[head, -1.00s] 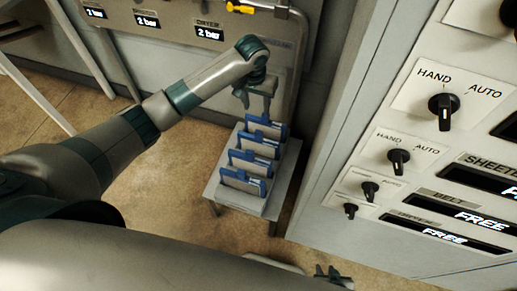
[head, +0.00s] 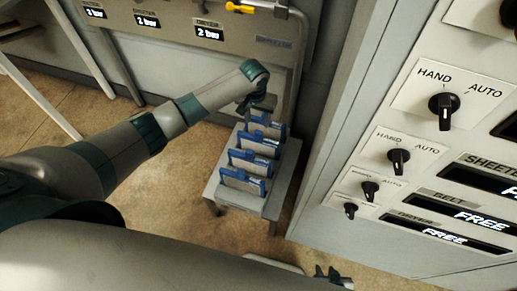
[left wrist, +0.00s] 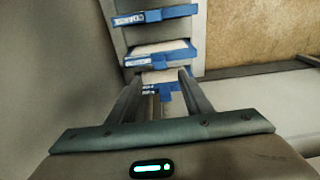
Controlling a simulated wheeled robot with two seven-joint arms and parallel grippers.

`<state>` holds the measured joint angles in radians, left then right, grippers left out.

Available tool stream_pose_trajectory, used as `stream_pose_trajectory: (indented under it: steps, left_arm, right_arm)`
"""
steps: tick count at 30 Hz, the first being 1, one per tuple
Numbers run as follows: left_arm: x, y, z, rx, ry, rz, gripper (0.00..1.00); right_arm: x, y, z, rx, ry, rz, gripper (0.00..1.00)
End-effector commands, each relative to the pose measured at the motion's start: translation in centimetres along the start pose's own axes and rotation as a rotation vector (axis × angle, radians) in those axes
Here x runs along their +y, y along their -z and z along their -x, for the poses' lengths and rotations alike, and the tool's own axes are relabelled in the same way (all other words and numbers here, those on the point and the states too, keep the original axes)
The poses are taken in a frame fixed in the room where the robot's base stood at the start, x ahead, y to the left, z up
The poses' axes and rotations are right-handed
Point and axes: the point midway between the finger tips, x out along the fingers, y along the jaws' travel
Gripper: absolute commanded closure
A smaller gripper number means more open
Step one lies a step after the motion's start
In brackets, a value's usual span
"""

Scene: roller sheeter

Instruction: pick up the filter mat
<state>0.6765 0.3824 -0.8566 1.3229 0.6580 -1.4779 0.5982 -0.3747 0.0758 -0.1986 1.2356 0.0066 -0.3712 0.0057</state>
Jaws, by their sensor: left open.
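Several filter mats, pale pads with blue frames, stand in a row on a small grey stand. The rearmost mat (head: 266,126) is directly below my left gripper (head: 258,110), which is open and partly hidden behind its wrist. In the left wrist view the open fingers point at the nearest mat (left wrist: 165,77), whose blue edge and tab lie between them. I cannot tell whether they touch it. Another mat (left wrist: 160,57) lies just beyond. My right gripper (head: 333,274) shows only as a small dark shape at the bottom edge, and its jaw state is unclear.
The small stand (head: 243,196) sits between a grey machine panel with pressure displays (head: 208,34) behind and a cabinet with HAND/AUTO knobs (head: 398,161) close on the right. Open floor (head: 160,200) lies left of the stand.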

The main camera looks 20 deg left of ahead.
Motion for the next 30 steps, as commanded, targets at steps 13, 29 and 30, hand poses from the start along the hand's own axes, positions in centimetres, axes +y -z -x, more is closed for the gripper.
stream_pose_trajectory:
  steps: [13, 29, 30]
  left_arm:
    - [0.0, 0.0, -3.5, 0.000, 0.000, -0.001, 0.55]
    - [0.0, -0.4, -6.2, -0.002, 0.002, -0.001, 0.55]
    - [0.1, -0.4, -6.7, -0.001, 0.001, -0.001, 0.55]
  right_arm:
    - [0.1, 0.2, 0.1, -0.006, -0.002, -0.002, 0.69]
    - [0.1, -0.3, 0.2, -0.009, -0.002, -0.002, 0.69]
    - [0.1, -0.3, 0.2, -0.009, -0.002, -0.001, 0.69]
